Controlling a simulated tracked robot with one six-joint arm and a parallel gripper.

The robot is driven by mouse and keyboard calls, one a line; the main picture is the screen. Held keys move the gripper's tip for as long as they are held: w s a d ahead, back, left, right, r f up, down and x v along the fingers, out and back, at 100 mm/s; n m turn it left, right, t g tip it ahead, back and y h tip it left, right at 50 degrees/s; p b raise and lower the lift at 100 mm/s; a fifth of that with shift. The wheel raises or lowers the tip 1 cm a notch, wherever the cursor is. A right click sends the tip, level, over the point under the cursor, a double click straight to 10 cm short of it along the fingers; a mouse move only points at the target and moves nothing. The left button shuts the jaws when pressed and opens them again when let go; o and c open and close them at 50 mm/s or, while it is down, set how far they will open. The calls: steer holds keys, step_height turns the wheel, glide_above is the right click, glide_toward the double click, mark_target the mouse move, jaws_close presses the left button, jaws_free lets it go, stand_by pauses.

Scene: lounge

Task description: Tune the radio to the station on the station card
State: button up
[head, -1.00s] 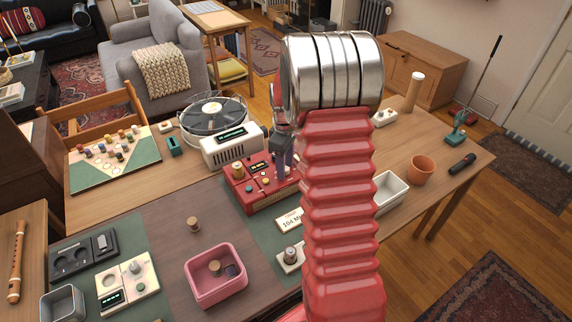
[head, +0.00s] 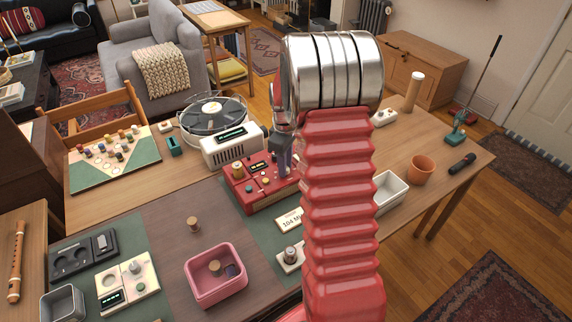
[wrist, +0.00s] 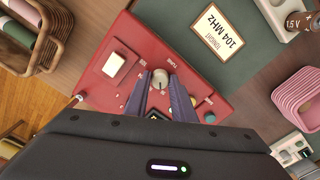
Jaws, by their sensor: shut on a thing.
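The red radio (head: 262,199) stands on the table, with its small lit display (head: 258,167) showing digits too small to read. In the wrist view the radio's red top (wrist: 120,95) carries a pale round knob (wrist: 160,78) beside the word TUNE. My gripper (wrist: 162,88) points down at the radio, its two fingers on either side of that knob and closed on it. The gripper also shows in the head view (head: 283,168), partly behind my arm. The station card (wrist: 226,33) reads 104 MHz and lies flat beside the radio; it shows in the head view (head: 289,221) too.
A white radio-like box (head: 232,148) and a turntable (head: 213,114) stand behind the radio. A pink bin (head: 215,292) is in front. A white tray (head: 391,192) and a clay pot (head: 421,170) are to the right. My arm hides part of the table.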

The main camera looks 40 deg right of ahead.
steer(key=shift+m, duration=0.3)
steer(key=m, duration=0.3)
steer(key=shift+m, duration=0.4)
steer(key=m, duration=1.3)
steer(key=o, duration=1.1)
steer(key=shift+c, duration=0.2)
steer(key=shift+r, duration=0.15)
